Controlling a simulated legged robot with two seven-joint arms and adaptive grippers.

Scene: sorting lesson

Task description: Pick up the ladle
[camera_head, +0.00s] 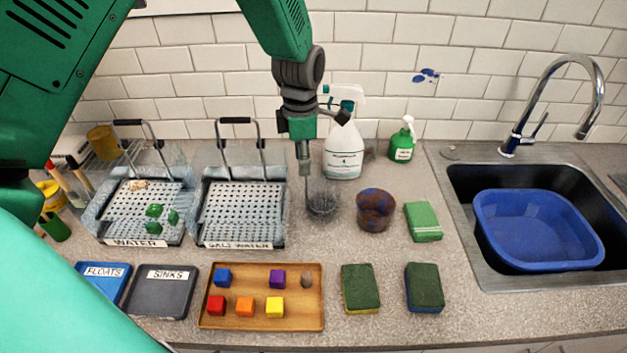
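The ladle (322,204) has a dark wire-mesh bowl and stands low at the counter, right of the salt water rack. A thin upright handle at its left side runs up to my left gripper (304,165). My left gripper points down from above, its narrow tip in line with the handle. I see the fingers edge-on, so I cannot tell whether they are shut on the handle. The handle's upper part is hidden by the gripper. Whether the bowl touches the counter is not clear. My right gripper is not in view.
A white spray bottle (343,150) stands close behind and a brown-blue pot (375,210) close to the right. The salt water rack (243,243) is just left. A wooden tray (262,323) with several blocks lies in front. A sink (490,272) with a blue basin is at right.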

